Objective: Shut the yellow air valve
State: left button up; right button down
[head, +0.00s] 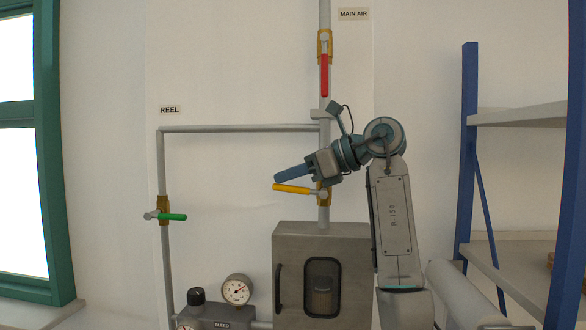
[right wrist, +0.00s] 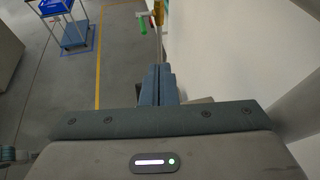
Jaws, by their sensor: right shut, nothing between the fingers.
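The yellow valve handle (head: 291,188) is on the vertical pipe above the grey cabinet. It points left, roughly level and across the pipe, with its brass body (head: 323,196) at its right end. My right gripper (head: 278,178) is shut and empty, just above the handle and pointing left along it. I cannot tell whether the fingers touch the handle. The right wrist view shows the two fingers (right wrist: 157,84) pressed together; the yellow handle is not visible there. My left gripper is not in view.
A red handle (head: 324,75) hangs along the pipe under the MAIN AIR label. A green handle (head: 172,217) lies across the left pipe. The grey cabinet (head: 290,238) stands below, with a gauge (head: 237,290) to its left. A blue-framed shelf (head: 468,150) is at right.

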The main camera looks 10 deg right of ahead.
jog(key=shift+f+h, duration=0.15)
jog(key=shift+h, duration=0.15)
dwell(0.4)
jog(key=b+v, duration=0.4)
jog(key=v, duration=0.6)
jog(key=shift+d, duration=0.3)
